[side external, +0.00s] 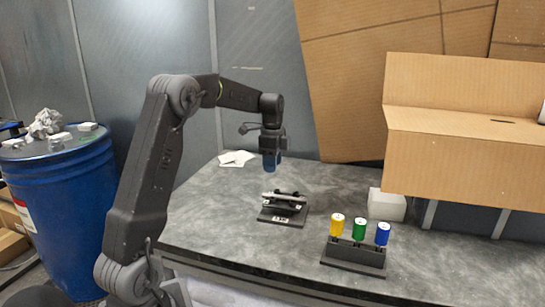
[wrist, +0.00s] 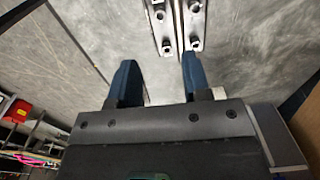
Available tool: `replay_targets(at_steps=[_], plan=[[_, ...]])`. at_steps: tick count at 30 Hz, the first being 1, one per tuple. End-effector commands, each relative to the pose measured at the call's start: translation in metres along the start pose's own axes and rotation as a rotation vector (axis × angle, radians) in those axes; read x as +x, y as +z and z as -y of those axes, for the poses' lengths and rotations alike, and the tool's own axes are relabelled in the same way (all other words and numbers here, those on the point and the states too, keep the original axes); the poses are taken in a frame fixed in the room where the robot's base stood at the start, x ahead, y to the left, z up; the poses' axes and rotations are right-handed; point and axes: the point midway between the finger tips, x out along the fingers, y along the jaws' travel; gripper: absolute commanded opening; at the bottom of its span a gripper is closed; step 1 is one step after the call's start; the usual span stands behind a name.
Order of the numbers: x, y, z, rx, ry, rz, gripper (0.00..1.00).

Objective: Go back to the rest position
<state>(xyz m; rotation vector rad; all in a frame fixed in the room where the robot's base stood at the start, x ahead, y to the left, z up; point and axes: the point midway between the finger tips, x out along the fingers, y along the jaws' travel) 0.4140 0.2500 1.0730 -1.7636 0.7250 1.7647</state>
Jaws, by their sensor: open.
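My gripper (side external: 272,162) points down above the grey table, over the back of a small black stand (side external: 283,215) that carries a dark and silvery metal piece (side external: 285,200). A clear gap shows between my gripper and the piece. In the wrist view, the two blue fingers of my gripper (wrist: 158,78) are apart with nothing between them. Metal bars with bolts (wrist: 178,25) lie ahead of the fingertips there.
A black rack (side external: 353,255) holds yellow, green and blue cylinders at the table's front right. A white block (side external: 387,205) and a large cardboard box (side external: 450,150) stand behind. Papers (side external: 237,158) lie at the back left. A blue barrel (side external: 65,215) stands left of my arm.

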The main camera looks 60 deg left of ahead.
Motion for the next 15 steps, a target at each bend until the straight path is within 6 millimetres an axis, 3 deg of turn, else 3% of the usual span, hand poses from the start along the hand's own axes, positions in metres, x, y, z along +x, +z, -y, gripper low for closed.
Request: replay_targets(at_steps=[6, 15], plan=[[-0.019, 0.0, 0.0, 0.0, -0.001, 0.0, 0.44], [-0.021, 0.0, 0.0, 0.0, 0.0, 0.0, 0.44]])
